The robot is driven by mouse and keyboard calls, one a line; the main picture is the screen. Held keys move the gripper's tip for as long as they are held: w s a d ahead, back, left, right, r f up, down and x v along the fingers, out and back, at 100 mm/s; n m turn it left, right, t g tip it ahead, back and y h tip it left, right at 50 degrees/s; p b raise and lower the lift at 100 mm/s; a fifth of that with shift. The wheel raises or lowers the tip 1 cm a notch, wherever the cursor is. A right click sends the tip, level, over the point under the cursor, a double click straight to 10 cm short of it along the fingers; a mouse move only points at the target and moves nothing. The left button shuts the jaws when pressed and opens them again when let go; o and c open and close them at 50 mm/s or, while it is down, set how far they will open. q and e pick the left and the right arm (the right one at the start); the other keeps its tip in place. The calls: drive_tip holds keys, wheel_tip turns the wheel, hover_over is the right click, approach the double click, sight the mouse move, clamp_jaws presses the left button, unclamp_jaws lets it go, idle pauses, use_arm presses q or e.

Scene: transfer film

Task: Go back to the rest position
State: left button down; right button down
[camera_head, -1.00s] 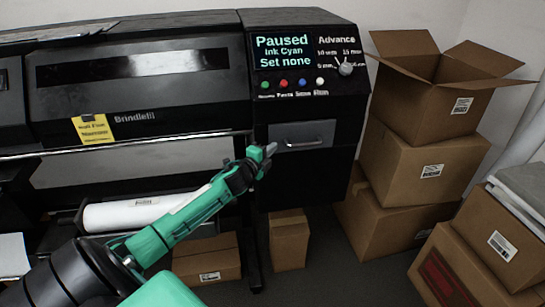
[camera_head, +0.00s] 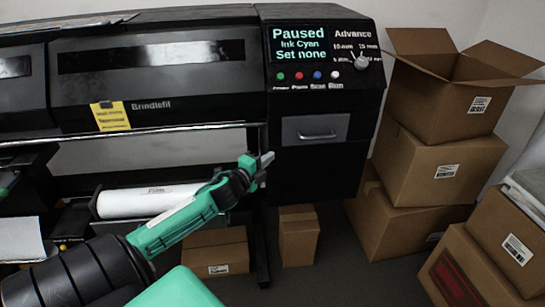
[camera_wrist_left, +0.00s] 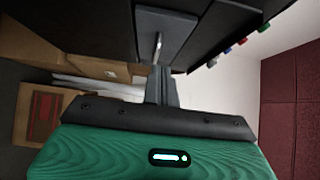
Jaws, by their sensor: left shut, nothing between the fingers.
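My left gripper (camera_head: 262,163) is shut and empty in the head view, in front of the black printer (camera_head: 160,90) and just left of its grey drawer (camera_head: 314,129). It looks apart from the drawer, which appears closed. In the left wrist view my shut fingers (camera_wrist_left: 161,87) point toward the printer front, with the drawer handle (camera_wrist_left: 158,48) beyond them. The printer's screen (camera_head: 298,49) reads "Paused", "Ink Cyan", "Set none". My right gripper is not in view.
A white film roll (camera_head: 150,200) lies under the printer behind my left forearm. Cardboard boxes (camera_head: 425,165) are stacked at the right, the top one open. Small boxes (camera_head: 298,238) stand on the floor below the printer. Dark floor (camera_head: 335,270) is clear between them.

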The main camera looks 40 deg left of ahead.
use_arm(q)
drive_tip(key=shift+s+r, duration=0.1)
drive_tip(key=shift+s, duration=0.2)
drive_tip(key=s+a+f+n+g+y, duration=0.1)
drive_tip(key=s+f+n+g, duration=0.15)
drive_tip(key=f, duration=0.85)
drive_tip(key=s+a+f+n+g+y, duration=0.1)
drive_tip(key=a+f+n+g, duration=0.15)
drive_tip(key=f, duration=0.85)
drive_tip(key=s+d+f+n+g, duration=0.2)
drive_tip(key=s+f, duration=0.4)
drive_tip(key=f, duration=0.5)
drive_tip(key=s+d+f+n+g, duration=0.25)
drive_tip(key=s+f, duration=0.35)
drive_tip(key=f, duration=0.5)
drive_tip(key=s+d+f+n+g+h, duration=0.1)
drive_tip(key=s+d+f+g, duration=0.1)
drive_tip(key=s+d+f, duration=0.45)
drive_tip(key=s+d+f+n+g+h, duration=0.15)
drive_tip(key=s+d+f, duration=0.25)
drive_tip(key=s+f, duration=0.55)
drive_tip(key=s+d+f+n+g, duration=0.1)
drive_tip(key=s+d+f+g, duration=0.1)
drive_tip(key=s+d, duration=0.4)
drive_tip(key=s+d+f+n+g, duration=0.1)
drive_tip(key=s+d+f, duration=0.4)
drive_tip(key=s, duration=0.8)
drive_tip(key=shift+d+f+n+g+h, duration=0.15)
drive_tip(key=shift+d+n+g+h, duration=0.3)
drive_tip(key=shift+d, duration=0.55)
